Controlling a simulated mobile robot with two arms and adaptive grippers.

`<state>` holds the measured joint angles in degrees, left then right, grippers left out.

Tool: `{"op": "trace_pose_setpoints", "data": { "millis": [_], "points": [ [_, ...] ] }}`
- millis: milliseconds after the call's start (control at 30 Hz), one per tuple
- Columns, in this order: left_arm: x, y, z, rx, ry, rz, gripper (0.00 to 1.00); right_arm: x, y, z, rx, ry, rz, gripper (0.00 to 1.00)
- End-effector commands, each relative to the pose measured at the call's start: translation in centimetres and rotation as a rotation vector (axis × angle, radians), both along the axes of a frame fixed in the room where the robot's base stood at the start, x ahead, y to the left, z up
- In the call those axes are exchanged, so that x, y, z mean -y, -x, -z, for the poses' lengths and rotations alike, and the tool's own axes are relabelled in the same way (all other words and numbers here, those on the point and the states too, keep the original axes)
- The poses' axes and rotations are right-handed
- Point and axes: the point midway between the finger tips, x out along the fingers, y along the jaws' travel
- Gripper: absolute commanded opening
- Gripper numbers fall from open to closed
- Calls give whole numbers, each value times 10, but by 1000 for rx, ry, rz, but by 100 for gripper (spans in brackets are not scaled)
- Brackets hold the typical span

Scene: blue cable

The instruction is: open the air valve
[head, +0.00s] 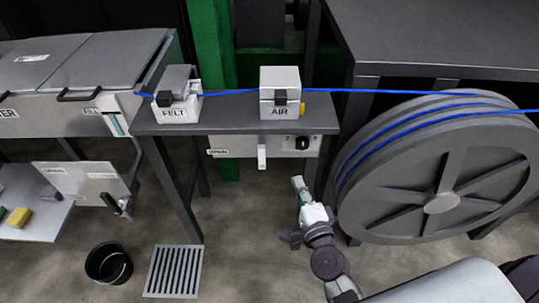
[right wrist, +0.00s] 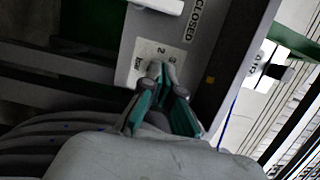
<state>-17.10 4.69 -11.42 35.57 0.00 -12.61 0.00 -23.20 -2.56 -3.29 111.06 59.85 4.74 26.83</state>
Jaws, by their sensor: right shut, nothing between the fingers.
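A white panel (head: 235,145) hangs under the front edge of the table, below the box marked AIR (head: 280,92). A white lever (head: 262,158) points down from it. A small label (head: 217,153) sits at its left end, and a dark knob (head: 302,143) on a numbered plate at its right. In the right wrist view, part of the white lever (right wrist: 160,5) shows beside a label reading CLOSED (right wrist: 190,20). My right gripper (head: 298,184) is shut and empty, below and in front of the panel; its fingers (right wrist: 162,76) overlap the numbered plate (right wrist: 152,55) in the wrist view. My left gripper is out of view.
A large grey reel (head: 440,200) with blue cable stands close right of my right gripper. The cable (head: 230,93) runs through the AIR box and the FELT box (head: 176,108). A black bucket (head: 108,264) and floor grate (head: 173,270) lie at lower left.

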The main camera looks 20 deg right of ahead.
Motion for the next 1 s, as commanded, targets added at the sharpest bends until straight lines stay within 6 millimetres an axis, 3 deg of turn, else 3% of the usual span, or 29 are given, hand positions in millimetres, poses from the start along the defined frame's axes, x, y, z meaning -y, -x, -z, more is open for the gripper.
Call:
{"op": "trace_pose_setpoints", "data": {
  "millis": [167,333,767,1000],
  "points": [
    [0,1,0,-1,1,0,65,0,-1,0,-1,3,-1,0],
    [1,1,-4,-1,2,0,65,0,-17,-1,1,3,0,0],
    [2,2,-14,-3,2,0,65,3,-105,-1,0,4,-1,0],
    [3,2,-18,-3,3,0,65,-29,-110,1,-2,3,-2,0]
  ]
}}
